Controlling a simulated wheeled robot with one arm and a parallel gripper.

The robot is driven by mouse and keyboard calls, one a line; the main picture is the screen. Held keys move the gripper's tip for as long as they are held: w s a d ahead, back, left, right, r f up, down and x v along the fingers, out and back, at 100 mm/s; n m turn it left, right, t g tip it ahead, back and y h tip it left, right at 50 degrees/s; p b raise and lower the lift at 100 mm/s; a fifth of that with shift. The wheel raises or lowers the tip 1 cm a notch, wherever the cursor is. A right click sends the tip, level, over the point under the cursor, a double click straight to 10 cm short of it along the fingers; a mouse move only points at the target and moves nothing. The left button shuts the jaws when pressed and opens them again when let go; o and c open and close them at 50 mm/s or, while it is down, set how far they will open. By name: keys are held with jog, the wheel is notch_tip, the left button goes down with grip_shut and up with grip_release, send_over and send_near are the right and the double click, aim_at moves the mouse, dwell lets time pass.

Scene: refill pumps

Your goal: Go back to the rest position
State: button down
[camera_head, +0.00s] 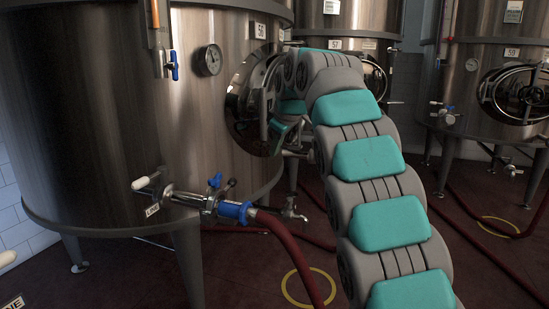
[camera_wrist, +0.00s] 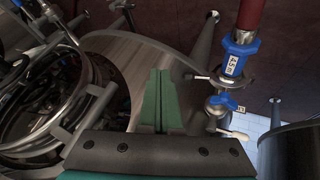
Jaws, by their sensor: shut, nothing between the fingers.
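My gripper (camera_wrist: 161,75) is shut and empty in the wrist view, its two green fingers pressed side by side. In the wrist view it points at the steel tank wall, between an open round hatch on the left and a blue-handled valve (camera_wrist: 220,104) on the right. In the head view my grey and teal arm reaches up and forward to the large tank (camera_head: 115,110) marked 56, and bends down by its hatch (camera_head: 238,105). The gripper itself cannot be made out there.
A valve (camera_head: 212,203) with a blue coupling (camera_head: 234,212) and red hose (camera_head: 290,252) sticks out of the tank front, left of my arm. A gauge (camera_head: 209,60) sits above. More tanks (camera_head: 490,60) stand behind. Hoses and yellow rings (camera_head: 499,227) lie on the dark red floor.

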jog(key=s+d+f+m+g+h, duration=0.1)
jog(key=s+d+f+m+g, duration=0.15)
jog(key=s+d+f, duration=0.55)
jog(key=s+d+f+m+g+h, duration=0.1)
jog(key=s+d+f+m, duration=0.25)
jog(key=s, duration=0.95)
jog(key=s+d+f+m+g, duration=0.1)
jog(key=s+f, duration=0.4)
jog(key=s, duration=0.5)
jog(key=s+d+f+m+g, duration=0.1)
jog(key=s+f, duration=0.4)
jog(key=s, duration=0.6)
jog(key=s+d+f+m+g, duration=0.1)
jog(key=s+f+m+g, duration=0.2)
jog(key=s, duration=0.8)
notch_tip(320, 180, down, 3)
jog(key=shift+d+r+m+h, duration=0.1)
jog(key=shift+d+m+h, duration=0.2)
jog(key=c, duration=1.6)
grip_release()
